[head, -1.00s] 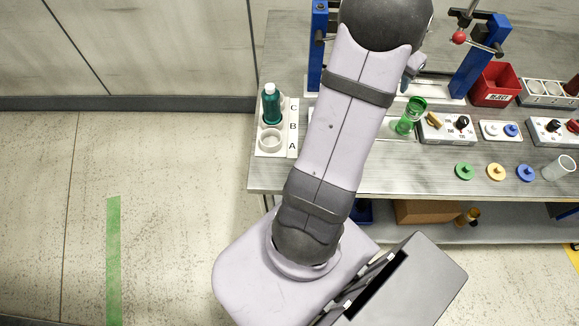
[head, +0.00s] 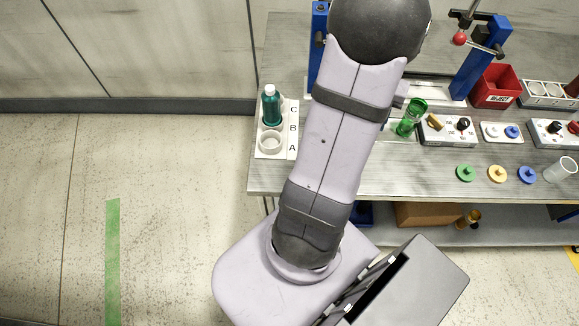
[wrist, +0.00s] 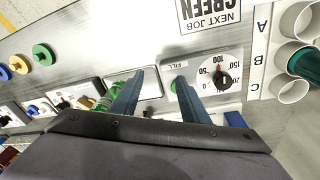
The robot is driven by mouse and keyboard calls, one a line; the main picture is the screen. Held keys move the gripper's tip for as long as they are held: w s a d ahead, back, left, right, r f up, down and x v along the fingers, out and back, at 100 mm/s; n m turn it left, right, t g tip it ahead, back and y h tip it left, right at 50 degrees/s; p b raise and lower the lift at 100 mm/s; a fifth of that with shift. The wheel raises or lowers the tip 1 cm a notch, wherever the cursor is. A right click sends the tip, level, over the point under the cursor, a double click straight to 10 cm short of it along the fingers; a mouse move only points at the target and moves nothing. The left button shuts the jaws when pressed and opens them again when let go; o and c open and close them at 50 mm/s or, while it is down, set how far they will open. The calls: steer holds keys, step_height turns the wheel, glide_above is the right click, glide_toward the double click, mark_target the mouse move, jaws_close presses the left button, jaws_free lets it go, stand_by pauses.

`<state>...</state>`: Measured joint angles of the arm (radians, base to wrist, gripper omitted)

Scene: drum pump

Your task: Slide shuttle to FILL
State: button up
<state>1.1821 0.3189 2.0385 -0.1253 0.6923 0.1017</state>
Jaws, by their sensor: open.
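My gripper (wrist: 157,82) is open in the wrist view, its two dark blue fingers apart over a pale track or plate (wrist: 151,84), with nothing clearly between them. A small FILL label (wrist: 181,65) is by the right finger's tip. A green see-through cup (wrist: 104,101) is left of the left finger, partly covered by it. In the head view the green cup (head: 411,118) stands right of my arm, on the bench; my gripper is hidden there behind my arm. I cannot make out the shuttle clearly from its surroundings.
A dial with a black knob (wrist: 222,78) is right of the fingers. The A-B-C rack (head: 292,128) holds a teal bottle (head: 271,108). A blue post (head: 480,62), control boxes (head: 447,130) and a red REJECT bin (head: 494,87) stand to the right.

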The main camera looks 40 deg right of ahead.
steer(key=w+a+f+n, duration=0.1)
steer(key=a+n, duration=0.1)
steer(key=a, duration=0.5)
steer(key=w+a+f+n+y+b, duration=0.1)
steer(key=w+a+n, duration=0.1)
steer(key=a, duration=0.6)
steer(key=w+a+f+n+y+b, duration=0.1)
steer(key=a, duration=0.6)
steer(key=shift+w+a+f+n+g, duration=0.2)
steer(key=shift+w+f+n+g, duration=0.1)
steer(key=shift+f+n, duration=0.1)
steer(key=shift+w+a+n, duration=0.1)
steer(key=shift+a+n, duration=0.3)
steer(key=shift+a, duration=0.55)
steer(key=shift+d, duration=0.1)
